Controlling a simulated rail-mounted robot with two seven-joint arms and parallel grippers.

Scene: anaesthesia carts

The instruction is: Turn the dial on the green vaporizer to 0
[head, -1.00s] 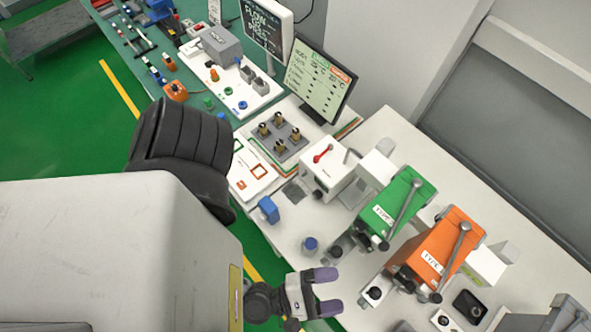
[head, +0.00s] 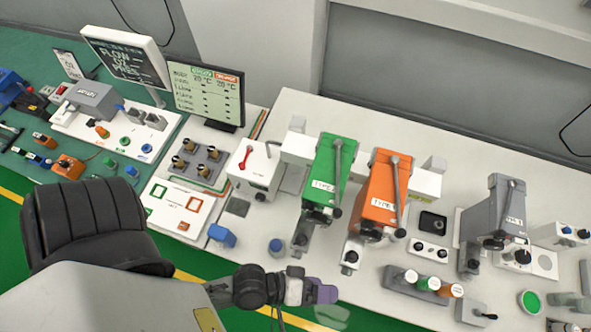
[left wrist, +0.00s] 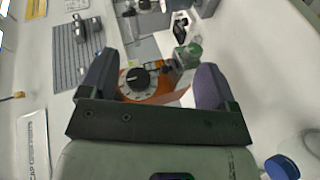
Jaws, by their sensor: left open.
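The green vaporizer (head: 327,178) stands on the white bench in the head view, with a grey lever on top and a white label on its front. A dark knob (head: 302,240) sits low in front of it; its setting is too small to read. My left gripper (head: 326,293) is open and empty at the bench's front edge, apart from the vaporizer. In the left wrist view, an orange body with a black scaled dial (left wrist: 138,79) appears between the spread fingers, beyond them. A small green part (left wrist: 187,55) lies right of it; I cannot tell what it is. My right gripper is not visible.
The orange vaporizer (head: 379,198) stands close to the right of the green one. A grey unit (head: 492,212) is farther right. A white box with a red lever (head: 256,168) is at left.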

